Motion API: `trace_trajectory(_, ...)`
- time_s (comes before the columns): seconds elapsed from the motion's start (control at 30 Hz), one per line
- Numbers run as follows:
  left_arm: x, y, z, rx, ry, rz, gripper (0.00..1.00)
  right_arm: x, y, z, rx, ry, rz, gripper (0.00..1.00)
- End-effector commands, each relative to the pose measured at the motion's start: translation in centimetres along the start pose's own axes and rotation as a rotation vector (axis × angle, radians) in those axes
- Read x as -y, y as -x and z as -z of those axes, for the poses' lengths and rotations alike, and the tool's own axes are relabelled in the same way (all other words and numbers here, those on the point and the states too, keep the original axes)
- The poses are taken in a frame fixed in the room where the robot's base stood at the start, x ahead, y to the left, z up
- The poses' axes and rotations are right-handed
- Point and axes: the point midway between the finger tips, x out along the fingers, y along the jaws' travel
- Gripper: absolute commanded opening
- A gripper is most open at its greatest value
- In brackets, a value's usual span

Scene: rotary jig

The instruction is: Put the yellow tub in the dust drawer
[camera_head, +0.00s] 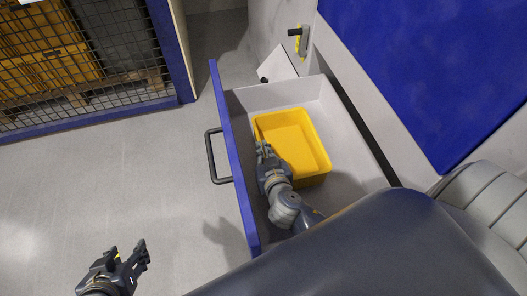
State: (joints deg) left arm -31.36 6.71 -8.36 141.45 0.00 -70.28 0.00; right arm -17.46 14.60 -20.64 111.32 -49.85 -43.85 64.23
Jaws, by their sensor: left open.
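The yellow tub (291,141) is an open, empty rectangular tub. It is inside the pulled-out dust drawer (302,90), towards the drawer's back and middle; I cannot tell whether its base rests flat on the drawer floor. The drawer has grey walls and a blue front panel (229,150) with a black handle (211,156). My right gripper (263,148) is inside the drawer at the tub's left rim. Its fingertips are too small to show whether they grip the rim. My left gripper (131,255) is open and empty over the floor, left of the drawer.
A blue-framed mesh cage (90,118) with yellow crates (45,55) stands at the upper left. A machine with a large blue panel (430,60) and a black lever (297,32) is at the right. Grey floor (100,185) left of the drawer is clear.

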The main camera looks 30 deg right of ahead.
Motion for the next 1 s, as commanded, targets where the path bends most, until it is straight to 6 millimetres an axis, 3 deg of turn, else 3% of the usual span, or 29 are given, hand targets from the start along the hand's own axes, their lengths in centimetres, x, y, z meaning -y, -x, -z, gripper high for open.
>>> trace_trajectory(0.53, -0.1, -0.2, 0.9, -0.045, -0.001, -0.002, 0.45, 0.0, -0.1, -0.1, -0.004, 0.001, 0.000, 0.00)
trace_trajectory(0.63, -0.1, -0.1, 1.1, -0.052, -0.001, -0.003, 0.45, 0.0, -0.1, -0.2, 0.000, 0.000, 0.000, 0.25)
trace_trajectory(1.0, -0.1, -0.1, 1.1, -0.046, -0.001, -0.003, 0.45, 0.0, -0.1, -0.1, 0.000, 0.000, 0.000, 0.25)
